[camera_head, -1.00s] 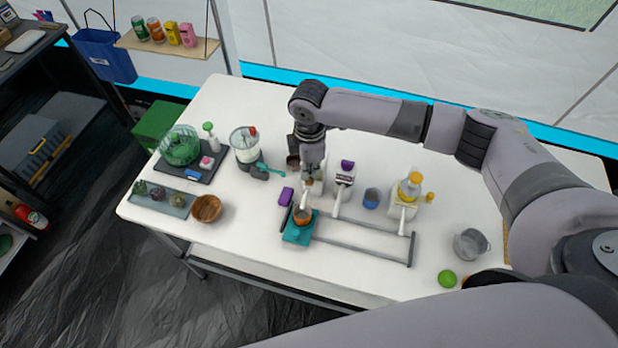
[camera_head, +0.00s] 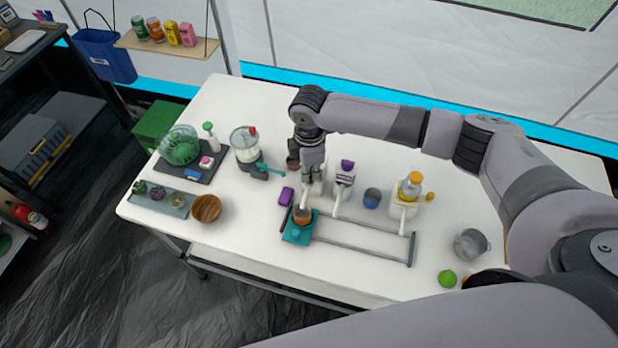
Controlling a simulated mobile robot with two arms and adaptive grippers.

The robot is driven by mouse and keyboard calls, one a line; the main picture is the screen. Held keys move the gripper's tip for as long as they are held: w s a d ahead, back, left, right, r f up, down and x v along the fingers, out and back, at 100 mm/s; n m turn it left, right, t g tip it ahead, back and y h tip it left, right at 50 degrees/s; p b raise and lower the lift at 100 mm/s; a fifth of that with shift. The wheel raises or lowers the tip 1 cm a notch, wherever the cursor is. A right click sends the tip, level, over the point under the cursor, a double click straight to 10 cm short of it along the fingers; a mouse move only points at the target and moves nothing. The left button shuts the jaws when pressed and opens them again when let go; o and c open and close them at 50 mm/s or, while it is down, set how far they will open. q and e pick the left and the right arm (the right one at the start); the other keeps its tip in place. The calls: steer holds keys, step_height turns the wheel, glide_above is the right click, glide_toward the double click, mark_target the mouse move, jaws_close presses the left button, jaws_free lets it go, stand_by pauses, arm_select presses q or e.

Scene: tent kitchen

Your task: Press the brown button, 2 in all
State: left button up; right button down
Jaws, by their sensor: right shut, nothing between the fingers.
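My right gripper (camera_head: 313,179) points down and is shut with nothing in it. It is over the leftmost dispenser, whose white spout (camera_head: 305,199) shows just below it. The top of this dispenser is hidden by the gripper, so I cannot make out a brown button or whether the fingers touch one. A dark brown part (camera_head: 293,146) shows just left of the gripper. Under the spout, a brown-orange cup (camera_head: 302,216) sits on a teal carriage (camera_head: 297,236) at the left end of a grey rail. My left gripper is not in view.
To the right stand a purple-topped dispenser (camera_head: 344,178) and a yellow-topped dispenser (camera_head: 409,187), with a blue cup (camera_head: 372,198) between them. A blender (camera_head: 246,147), a purple block (camera_head: 286,195) and a wooden bowl (camera_head: 205,208) are to the left. The table (camera_head: 270,247) is clear in front.

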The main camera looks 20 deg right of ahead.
steer(key=shift+f, duration=0.65)
steer(key=shift+r, duration=0.1)
steer(key=shift+r+p, duration=0.65)
steer(key=shift+p, duration=0.1)
steer(key=shift+f+b, duration=0.4)
steer(key=shift+f, duration=0.35)
stand_by(0.3)
steer(key=shift+r+p, duration=0.7)
steer(key=shift+p, duration=0.2)
